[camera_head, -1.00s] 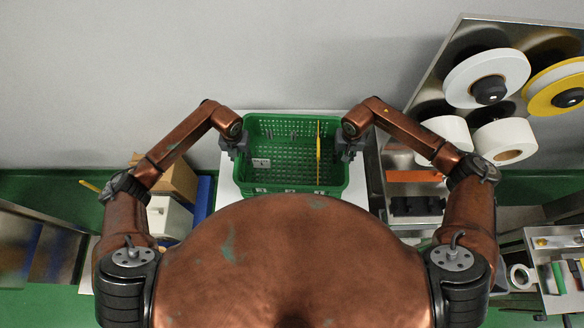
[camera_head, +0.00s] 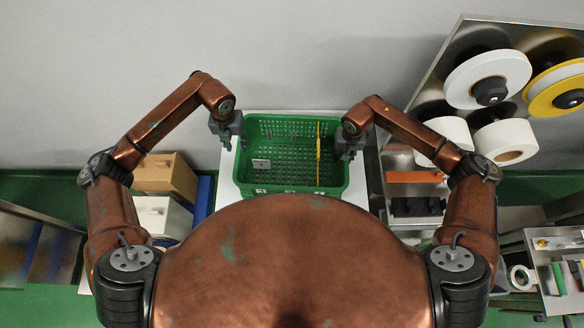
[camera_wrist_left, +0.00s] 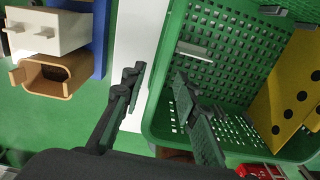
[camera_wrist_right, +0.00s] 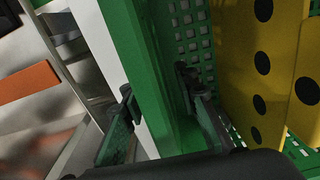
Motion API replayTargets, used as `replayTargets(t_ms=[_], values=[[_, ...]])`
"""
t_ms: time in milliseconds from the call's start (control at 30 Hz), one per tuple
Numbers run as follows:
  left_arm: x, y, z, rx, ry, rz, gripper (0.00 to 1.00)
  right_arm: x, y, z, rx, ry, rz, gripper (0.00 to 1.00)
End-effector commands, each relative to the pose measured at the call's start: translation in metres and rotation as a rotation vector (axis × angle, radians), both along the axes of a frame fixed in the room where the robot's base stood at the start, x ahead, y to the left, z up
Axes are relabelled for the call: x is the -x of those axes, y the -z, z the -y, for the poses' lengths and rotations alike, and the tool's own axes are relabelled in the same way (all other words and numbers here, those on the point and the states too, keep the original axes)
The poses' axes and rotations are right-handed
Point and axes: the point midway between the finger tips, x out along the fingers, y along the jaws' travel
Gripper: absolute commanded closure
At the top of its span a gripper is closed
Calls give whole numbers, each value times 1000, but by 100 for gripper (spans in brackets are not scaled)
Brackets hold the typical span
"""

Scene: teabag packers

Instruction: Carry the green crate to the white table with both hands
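The green crate (camera_head: 343,190) stands on the white table (camera_head: 226,180), with table surface showing on its left and right. My left gripper (camera_head: 226,142) is open and empty, just off the crate's left rim; in the left wrist view its fingers (camera_wrist_left: 160,85) are apart, one overlapping the crate's inside. My right gripper (camera_head: 348,153) is at the right rim. In the right wrist view its fingers (camera_wrist_right: 157,90) stand apart on both sides of the crate wall (camera_wrist_right: 150,60), with a gap on the outer side.
A yellow spotted plate (camera_head: 318,155) stands in the crate. A metal rack with white rolls (camera_head: 505,140) and an orange block (camera_head: 414,177) is close on the right. A brown box (camera_head: 168,178) and a white box (camera_head: 160,215) are at the left. A wall is behind the table.

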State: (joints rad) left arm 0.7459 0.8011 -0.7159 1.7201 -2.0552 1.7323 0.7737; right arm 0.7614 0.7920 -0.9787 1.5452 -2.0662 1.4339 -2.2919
Motion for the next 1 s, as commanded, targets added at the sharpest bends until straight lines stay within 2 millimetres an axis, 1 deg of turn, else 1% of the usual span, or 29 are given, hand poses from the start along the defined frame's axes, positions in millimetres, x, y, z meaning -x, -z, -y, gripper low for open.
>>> replayTargets(t_ms=[167,300,400,500,600,700,1000], values=[[0,0,0,0,-1,0,72,-2,-32,0,0,-3,5,72],[0,0,0,0,-1,1,72,-1,-62,0,1,-3,5,72],[0,0,0,0,-1,1,72,-1,-81,0,2,-2,3,72],[0,0,0,0,-1,1,72,-1,-96,0,0,-1,3,72],[0,0,0,0,-1,1,72,0,-106,0,1,-2,1,72],[0,0,0,0,-1,1,72,0,-112,0,1,-1,0,72],[0,0,0,0,-1,1,72,0,-113,0,0,-1,0,72]])
